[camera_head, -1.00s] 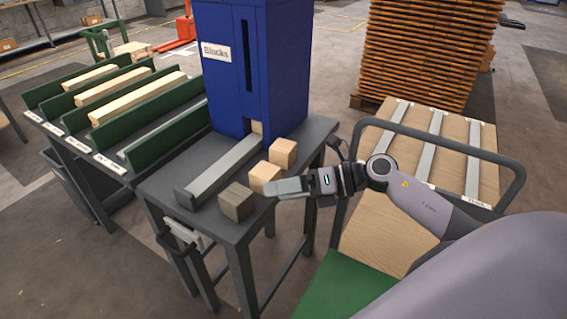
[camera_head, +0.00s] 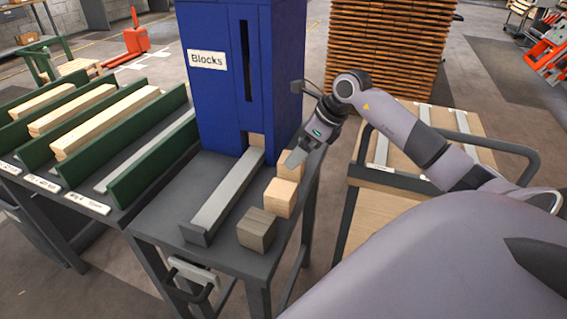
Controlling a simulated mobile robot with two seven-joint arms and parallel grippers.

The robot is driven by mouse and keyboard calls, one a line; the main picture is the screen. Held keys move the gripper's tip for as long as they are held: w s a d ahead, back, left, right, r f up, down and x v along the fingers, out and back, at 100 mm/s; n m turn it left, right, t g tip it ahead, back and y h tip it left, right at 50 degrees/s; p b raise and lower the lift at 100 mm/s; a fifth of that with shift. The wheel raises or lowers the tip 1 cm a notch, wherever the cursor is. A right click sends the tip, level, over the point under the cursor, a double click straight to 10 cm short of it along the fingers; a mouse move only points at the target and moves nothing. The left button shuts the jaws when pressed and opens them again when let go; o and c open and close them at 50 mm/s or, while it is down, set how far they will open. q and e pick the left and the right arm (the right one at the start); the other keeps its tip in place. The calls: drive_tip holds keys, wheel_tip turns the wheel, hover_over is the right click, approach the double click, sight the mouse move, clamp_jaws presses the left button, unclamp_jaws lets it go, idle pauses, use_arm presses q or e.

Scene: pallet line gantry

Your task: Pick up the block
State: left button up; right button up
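Three wooden blocks stand in a row on the dark table (camera_head: 185,235) along its right side. The nearest is a grey-brown block (camera_head: 257,231), the middle one a pale block (camera_head: 281,198). Behind it a far pale block (camera_head: 289,172) is partly hidden by my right gripper (camera_head: 295,159). The gripper points down and left at that far block, overlapping it in the picture. I cannot tell whether it touches the block or how far its fingers are apart. Another pale block (camera_head: 257,140) shows at the foot of the blue dispenser. My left gripper is out of view.
The blue dispenser labelled "Blocks" (camera_head: 215,95) stands behind the table, with a grey chute (camera_head: 222,200) running forward. Green-walled racks with planks (camera_head: 150,170) are at left. A cart with a dark handle rail (camera_head: 505,160) and a plank stack (camera_head: 385,50) are at right.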

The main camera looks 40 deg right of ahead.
drive_tip(key=shift+p+x, duration=0.35)
drive_tip(key=shift+x, duration=2.8)
drive_tip(key=shift+s, duration=0.1)
drive_tip(key=c, duration=1.1)
